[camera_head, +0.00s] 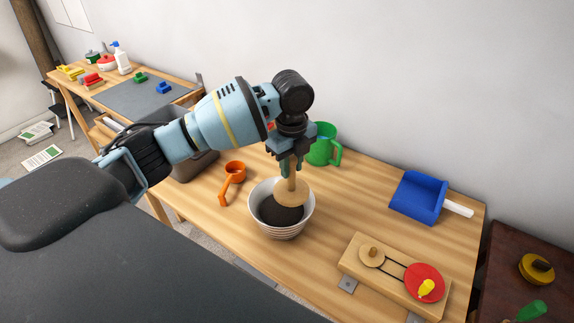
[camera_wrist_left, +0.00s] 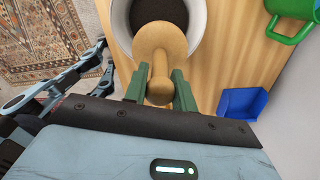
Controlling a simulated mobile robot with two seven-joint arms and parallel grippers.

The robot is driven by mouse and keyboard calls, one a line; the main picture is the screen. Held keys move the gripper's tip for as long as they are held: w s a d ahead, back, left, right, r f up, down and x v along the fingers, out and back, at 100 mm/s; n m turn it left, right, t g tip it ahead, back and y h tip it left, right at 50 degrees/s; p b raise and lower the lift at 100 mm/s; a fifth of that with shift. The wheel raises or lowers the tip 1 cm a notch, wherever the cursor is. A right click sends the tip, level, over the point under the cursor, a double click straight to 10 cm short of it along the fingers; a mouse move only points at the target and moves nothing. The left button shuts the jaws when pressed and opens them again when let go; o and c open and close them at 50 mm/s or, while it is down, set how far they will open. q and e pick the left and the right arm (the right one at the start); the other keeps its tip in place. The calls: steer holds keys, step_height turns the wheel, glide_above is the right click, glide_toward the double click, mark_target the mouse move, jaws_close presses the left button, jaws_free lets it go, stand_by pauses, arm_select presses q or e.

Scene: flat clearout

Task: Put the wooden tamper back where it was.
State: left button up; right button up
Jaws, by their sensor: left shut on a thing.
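The wooden tamper (camera_head: 291,192) has a round flat disc and a short handle. My left gripper (camera_head: 291,168) is shut on its handle and holds it upright, disc down, over the striped bowl (camera_head: 283,232). The bowl holds dark, soil-like material. In the left wrist view the tamper (camera_wrist_left: 159,45) covers part of the bowl's contents, with the green fingers (camera_wrist_left: 159,88) on both sides of the handle. I cannot tell whether the disc touches the dark material. My right gripper is not in view.
An orange scoop (camera_head: 234,173) lies left of the bowl, and a green mug (camera_head: 324,146) stands behind it. A blue dustpan (camera_head: 418,197) is at the back right. A wooden board with a red disc (camera_head: 424,282) sits at the front right. Bare table lies between bowl and dustpan.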

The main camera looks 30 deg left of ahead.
arm_select(q)
steer(key=n, duration=0.1)
steer(key=d+n, duration=0.1)
steer(key=n, duration=0.1)
steer(key=r+n, duration=0.1)
steer(key=n, duration=0.1)
steer(key=shift+s+d, duration=0.2)
steer(key=shift+s, duration=0.15)
steer(key=s+d+r+n, duration=0.1)
steer(key=n, duration=0.4)
steer(key=s+d+r+n, duration=0.1)
steer(key=n, duration=0.5)
steer(key=s+d+r+n, duration=0.1)
steer(key=n, duration=0.5)
steer(key=shift+d, duration=0.4)
steer(key=shift+d, duration=0.1)
